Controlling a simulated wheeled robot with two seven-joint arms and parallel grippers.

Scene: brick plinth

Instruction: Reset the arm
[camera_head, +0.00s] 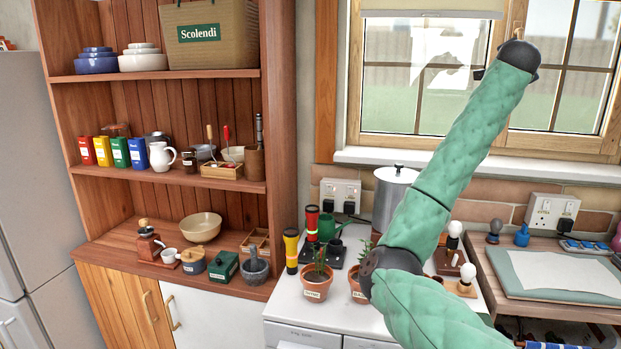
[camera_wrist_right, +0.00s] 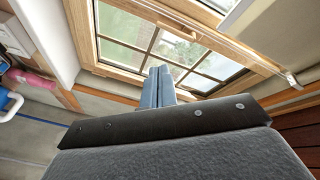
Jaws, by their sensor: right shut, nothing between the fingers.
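My right arm, in a green padded sleeve, rises from the bottom right of the head view and bends at a dark joint. Its upper part slants up in front of the window to a dark rounded joint near the top edge. My right gripper (camera_wrist_right: 159,72) shows in the right wrist view as two blue-grey fingers close together, with nothing between them. It points up toward a wood-framed window (camera_wrist_right: 115,52). The hand is not clearly seen in the head view. My left arm and gripper are not in view.
A wooden shelf unit (camera_head: 282,130) with bowls, canisters and a basket (camera_head: 210,50) stands at left. Potted plants (camera_head: 317,283), torches (camera_head: 291,248) and a metal pot (camera_head: 392,190) crowd the white counter behind my arm. A desk (camera_head: 575,312) with a green mat is at right.

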